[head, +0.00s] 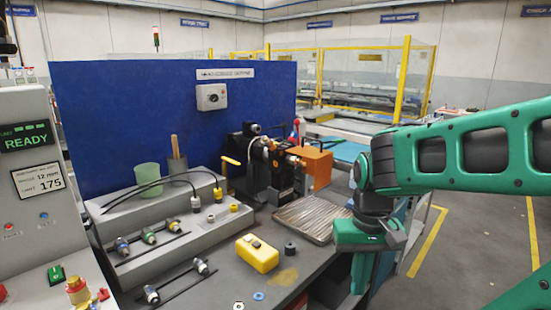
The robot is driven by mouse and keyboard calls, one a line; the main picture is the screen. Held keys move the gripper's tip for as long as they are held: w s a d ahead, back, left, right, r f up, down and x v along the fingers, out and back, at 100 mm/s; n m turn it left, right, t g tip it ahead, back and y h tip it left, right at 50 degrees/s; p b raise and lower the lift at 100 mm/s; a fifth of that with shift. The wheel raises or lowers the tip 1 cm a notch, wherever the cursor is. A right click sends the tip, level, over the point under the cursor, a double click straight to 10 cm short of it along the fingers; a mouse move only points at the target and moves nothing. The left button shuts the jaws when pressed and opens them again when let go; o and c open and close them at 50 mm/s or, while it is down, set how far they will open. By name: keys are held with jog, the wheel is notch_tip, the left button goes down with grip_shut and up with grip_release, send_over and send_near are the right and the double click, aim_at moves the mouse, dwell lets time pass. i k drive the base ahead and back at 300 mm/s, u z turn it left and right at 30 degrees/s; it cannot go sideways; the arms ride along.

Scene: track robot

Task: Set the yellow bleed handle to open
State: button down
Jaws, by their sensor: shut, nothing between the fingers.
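A small yellow handle (231,161) sticks out to the left of the black machine (265,165) at the back of the bench, in front of the blue panel. It looks close to level, tilted slightly; its pivot is hard to make out and no open or closed marking is legible.
An orange box (315,168) and a ribbed tray (307,217) lie between my gripper and the machine. A yellow case (257,253) lies at the front. Black hoses (160,183) and fittings cover the grey stepped rack (170,235) at left.

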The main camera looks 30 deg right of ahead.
aim_at(231, 161)
jog(key=z, duration=2.35)
jog(key=k, duration=0.6)
jog(key=u, duration=1.8)
jog(key=i, duration=0.5)
jog(key=u, duration=0.05)
